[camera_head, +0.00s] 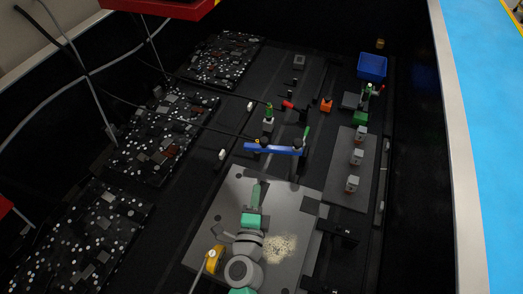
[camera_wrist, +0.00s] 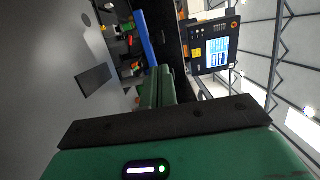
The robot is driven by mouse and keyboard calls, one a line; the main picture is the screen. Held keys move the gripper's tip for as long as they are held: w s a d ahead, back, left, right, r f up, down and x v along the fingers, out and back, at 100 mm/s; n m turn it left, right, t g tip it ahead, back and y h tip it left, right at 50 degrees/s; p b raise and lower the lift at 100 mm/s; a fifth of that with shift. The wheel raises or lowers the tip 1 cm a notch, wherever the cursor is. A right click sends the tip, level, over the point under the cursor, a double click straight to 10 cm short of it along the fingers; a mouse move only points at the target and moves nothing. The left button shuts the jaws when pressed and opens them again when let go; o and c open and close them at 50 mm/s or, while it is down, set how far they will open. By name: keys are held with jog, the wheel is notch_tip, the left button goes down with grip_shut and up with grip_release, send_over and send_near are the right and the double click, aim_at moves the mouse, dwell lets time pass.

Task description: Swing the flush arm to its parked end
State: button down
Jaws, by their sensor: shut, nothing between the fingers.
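A long blue bar, which looks like the flush arm (camera_head: 272,149), lies crosswise beyond the grey plate in the head view, with dark round parts near both ends. It also shows as a blue strip in the wrist view (camera_wrist: 145,38), beyond my fingertips. My gripper (camera_head: 257,184) is over the grey plate, on the near side of the blue bar. Its green fingers (camera_wrist: 160,72) are shut together with nothing between them. A gap to the bar shows in the head view; the exact distance is hard to tell.
The grey plate (camera_head: 225,215) bears a pale granular patch (camera_head: 279,249). A small green-topped post (camera_head: 268,122) stands just behind the bar. Dark speckled panels (camera_head: 160,135) line the left.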

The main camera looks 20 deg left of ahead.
aim_at(265, 146)
jog(key=w+b, duration=0.1)
jog(key=w, duration=0.3)
jog(key=w+a+b, duration=0.1)
jog(key=w+b, duration=0.1)
jog(key=w, duration=0.2)
jog(key=w+a+b, duration=0.1)
jog(key=w, duration=0.4)
jog(key=shift+f, duration=0.15)
jog(key=shift+w+b, duration=0.35)
jog(key=shift+w, duration=0.2)
